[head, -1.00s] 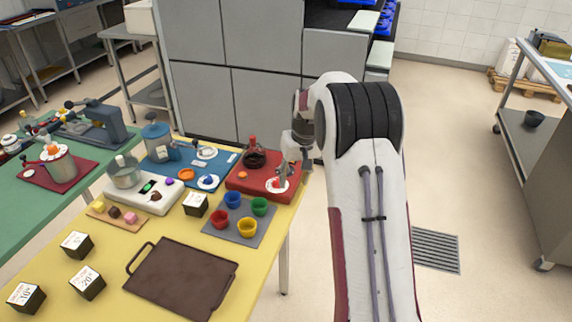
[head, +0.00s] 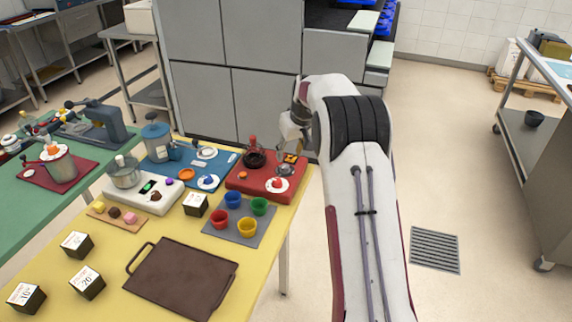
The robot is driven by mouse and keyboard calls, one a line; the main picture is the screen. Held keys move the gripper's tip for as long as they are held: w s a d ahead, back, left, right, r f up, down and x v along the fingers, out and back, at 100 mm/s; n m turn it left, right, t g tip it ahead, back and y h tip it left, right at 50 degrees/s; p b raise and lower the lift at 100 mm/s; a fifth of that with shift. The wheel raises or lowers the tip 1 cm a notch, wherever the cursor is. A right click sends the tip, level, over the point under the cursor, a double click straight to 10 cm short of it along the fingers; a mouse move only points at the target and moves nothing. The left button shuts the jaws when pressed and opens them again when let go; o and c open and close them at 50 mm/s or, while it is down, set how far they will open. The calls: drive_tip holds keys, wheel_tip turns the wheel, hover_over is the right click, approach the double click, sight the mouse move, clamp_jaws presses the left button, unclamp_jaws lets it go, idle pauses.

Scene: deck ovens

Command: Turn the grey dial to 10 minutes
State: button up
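The blue unit (head: 180,172) at the back of the yellow table carries a pale round dial with a greyish knob (head: 207,152), which looks like the grey dial. Its setting is too small to read. A second white dial with a blue knob (head: 208,181) sits in front of it. The red unit (head: 249,186) to the right has a white dial with a red knob (head: 277,184). My gripper (head: 286,169) is above the back right part of the red unit, close behind the red-knob dial. It is small and dark, and its fingers are unclear.
Black cubes with white number labels stand on the table, one marked 20 (head: 87,282). A brown tray (head: 180,280) lies in front. Coloured cups stand on a grey mat (head: 238,233) before the red unit. A white unit with a metal bowl (head: 150,193) stands to the left.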

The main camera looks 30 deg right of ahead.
sight(285, 166)
drive_tip(key=shift+f, duration=0.1)
drive_tip(key=shift+x, duration=3.8)
drive_tip(key=c, duration=1.1)
